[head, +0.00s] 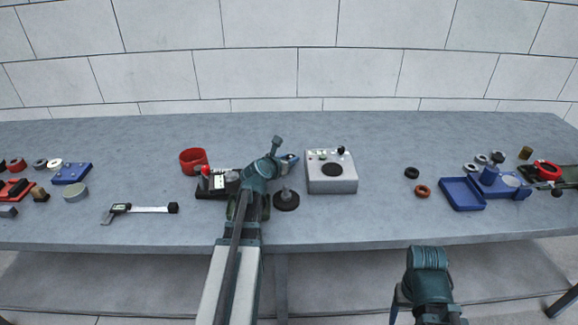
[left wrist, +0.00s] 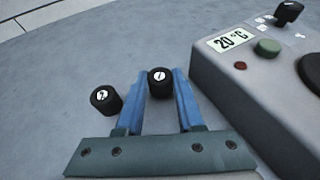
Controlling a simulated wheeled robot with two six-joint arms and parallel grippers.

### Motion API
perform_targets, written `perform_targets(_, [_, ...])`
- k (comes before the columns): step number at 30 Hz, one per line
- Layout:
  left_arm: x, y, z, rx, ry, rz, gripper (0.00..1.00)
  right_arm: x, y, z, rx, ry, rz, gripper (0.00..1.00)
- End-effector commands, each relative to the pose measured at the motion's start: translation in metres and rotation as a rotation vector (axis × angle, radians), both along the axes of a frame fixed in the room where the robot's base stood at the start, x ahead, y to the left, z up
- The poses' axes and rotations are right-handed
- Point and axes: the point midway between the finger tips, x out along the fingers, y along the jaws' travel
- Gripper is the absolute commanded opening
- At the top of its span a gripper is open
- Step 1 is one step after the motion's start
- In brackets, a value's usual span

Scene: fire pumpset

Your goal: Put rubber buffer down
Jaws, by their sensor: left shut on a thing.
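A small black cylinder marked 1 (left wrist: 158,84), which looks like a rubber buffer, is between the blue fingers of my left gripper (left wrist: 160,76) in the left wrist view. The fingers are shut on it. A second black cylinder marked 2 (left wrist: 106,99) is just left of the left finger, apart from it. In the head view my left gripper (head: 291,159) is left of the grey box; I cannot make out either cylinder there. My right arm shows at the lower right, but its gripper does not.
The grey box (head: 331,184) with a 20 °C display is close on the right of my left gripper. A black disc with a stem (head: 286,201) stands in front. The table's middle right is mostly clear.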

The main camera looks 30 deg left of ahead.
Motion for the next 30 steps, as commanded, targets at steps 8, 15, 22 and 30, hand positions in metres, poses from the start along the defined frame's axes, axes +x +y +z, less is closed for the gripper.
perform_targets(8, [0.0000, 0.0000, -0.0014, 0.000, 0.000, 0.000, 0.00, 0.0000, 0.0000, -0.0014, 0.000, 0.000, 0.000, 0.67])
perform_targets(15, [0.0000, -0.0001, -0.0038, 0.000, 0.000, 0.000, 0.56, 0.0000, 0.0000, -0.0038, 0.000, 0.000, 0.000, 0.67])
perform_targets(22, [0.0000, -0.0001, -0.0038, 0.000, 0.000, 0.000, 0.67, 0.0000, 0.0000, -0.0038, 0.000, 0.000, 0.000, 0.67])
perform_targets(30, [0.0000, 0.0000, 0.0012, 0.000, 0.000, 0.000, 0.67, 0.0000, 0.0000, 0.0012, 0.000, 0.000, 0.000, 0.67])
